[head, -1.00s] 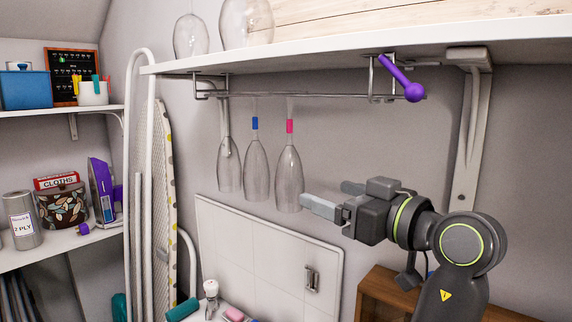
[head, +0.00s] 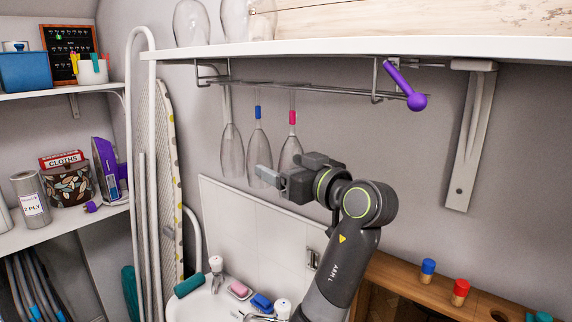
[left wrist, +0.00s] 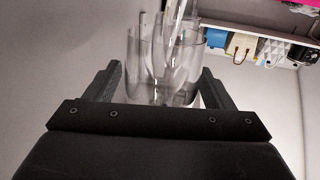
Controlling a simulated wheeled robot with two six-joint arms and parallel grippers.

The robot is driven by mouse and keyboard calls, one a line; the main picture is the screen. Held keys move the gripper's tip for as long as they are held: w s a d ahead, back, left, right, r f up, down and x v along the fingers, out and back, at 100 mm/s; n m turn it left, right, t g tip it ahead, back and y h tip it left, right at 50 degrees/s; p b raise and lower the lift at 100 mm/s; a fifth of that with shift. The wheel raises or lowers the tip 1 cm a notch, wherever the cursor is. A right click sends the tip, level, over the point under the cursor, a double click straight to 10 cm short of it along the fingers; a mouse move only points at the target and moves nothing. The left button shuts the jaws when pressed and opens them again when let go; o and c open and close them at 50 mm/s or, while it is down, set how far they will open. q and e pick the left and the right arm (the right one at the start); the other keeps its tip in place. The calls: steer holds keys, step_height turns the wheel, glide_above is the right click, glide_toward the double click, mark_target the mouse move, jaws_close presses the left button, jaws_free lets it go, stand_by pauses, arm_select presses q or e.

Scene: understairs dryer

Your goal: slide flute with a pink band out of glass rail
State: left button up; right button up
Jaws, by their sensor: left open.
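The flute with the pink band (head: 291,150) hangs bowl-down from the wire glass rail (head: 300,87) under the white shelf, the rightmost of three flutes. A blue-banded flute (head: 257,143) hangs beside it, and a plain flute (head: 231,148) is further left. My left gripper (head: 276,170) is open at bowl height, by the lower part of the pink-banded flute, and covers part of its bowl. In the left wrist view, clear glass bowls (left wrist: 160,65) overlap between and beyond the open fingers (left wrist: 160,85); which flute is between them I cannot tell. My right gripper is not in view.
A purple ball-ended lever (head: 418,102) sits at the rail's right end. A shelf bracket (head: 470,140) stands further right on the wall. A sink (head: 205,302) lies below, and a wooden unit (head: 400,283) with coloured pegs is at lower right.

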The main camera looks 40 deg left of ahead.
arm_select(q)
steer(key=c, duration=1.1)
steer(key=shift+w+r+b+v, duration=0.15)
steer(key=shift+b+v, duration=0.1)
steer(key=shift+v, duration=0.6)
steer(key=shift+w+r+b+v, duration=0.1)
steer(key=shift+w+b+v, duration=0.15)
steer(key=shift+v, duration=0.55)
steer(key=shift+w+r+b+v, duration=0.1)
steer(key=shift+b+v, duration=0.15)
steer(key=shift+v, duration=0.6)
steer(key=shift+d, duration=0.15)
steer(key=shift+f, duration=0.1)
steer(key=shift+w+b+v, duration=0.2)
steer(key=shift+b+v, duration=0.3)
steer(key=shift+v, duration=0.75)
steer(key=shift+w+b+v, duration=0.2)
steer(key=shift+b+v, duration=0.25)
steer(key=shift+v, duration=0.75)
steer(key=shift+d, duration=0.1)
steer(key=shift+w+b+v, duration=0.25)
steer(key=shift+b+v, duration=0.2)
steer(key=shift+v, duration=0.8)
steer(key=shift+w+b+v, duration=0.25)
steer(key=shift+b+v, duration=0.15)
steer(key=shift+v, duration=0.85)
